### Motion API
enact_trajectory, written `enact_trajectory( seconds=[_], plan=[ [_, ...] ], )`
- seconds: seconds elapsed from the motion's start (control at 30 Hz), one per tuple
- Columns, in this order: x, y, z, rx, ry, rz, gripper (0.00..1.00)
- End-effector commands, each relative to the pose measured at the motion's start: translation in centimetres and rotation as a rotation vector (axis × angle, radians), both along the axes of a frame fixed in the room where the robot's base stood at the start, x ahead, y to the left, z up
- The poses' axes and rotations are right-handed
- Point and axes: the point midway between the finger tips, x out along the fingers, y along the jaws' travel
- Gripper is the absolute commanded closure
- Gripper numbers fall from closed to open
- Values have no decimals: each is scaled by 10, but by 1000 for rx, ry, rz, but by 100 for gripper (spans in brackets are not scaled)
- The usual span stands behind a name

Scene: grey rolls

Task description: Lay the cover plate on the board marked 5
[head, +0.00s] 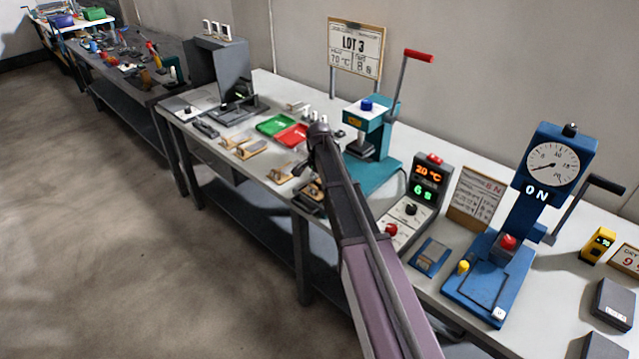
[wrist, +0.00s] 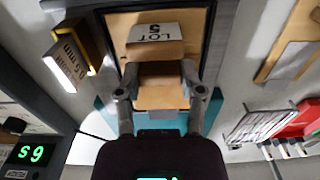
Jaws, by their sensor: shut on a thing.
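In the wrist view, a tan board (wrist: 122,20) lies in a dark frame, with a pale label reading "LOT 5" upside down. My gripper (wrist: 160,97) is over the near part of this board, its two fingers closed on a tan piece (wrist: 160,70) between them. I take this piece to be the cover plate; its full outline is hidden by the fingers. I cannot tell whether it touches the board. In the head view my arm hides most of the gripper, near the bench's front edge by the teal press.
A yellow-black box (wrist: 68,55) marked 0.5 mm stands close left of the frame. A teal press (head: 372,150), red tray (head: 292,135), green tray (head: 276,124) and control box (head: 412,207) surround the spot. Other tan boards (head: 280,173) lie left along the bench edge.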

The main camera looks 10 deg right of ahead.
Motion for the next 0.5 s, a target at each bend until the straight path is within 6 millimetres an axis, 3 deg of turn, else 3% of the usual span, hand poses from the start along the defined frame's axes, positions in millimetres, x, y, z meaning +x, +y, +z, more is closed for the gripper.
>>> enact_trajectory(
  seconds=[0.5],
  plan=[
    [0,0,39,0,0,0,97]
  ],
)
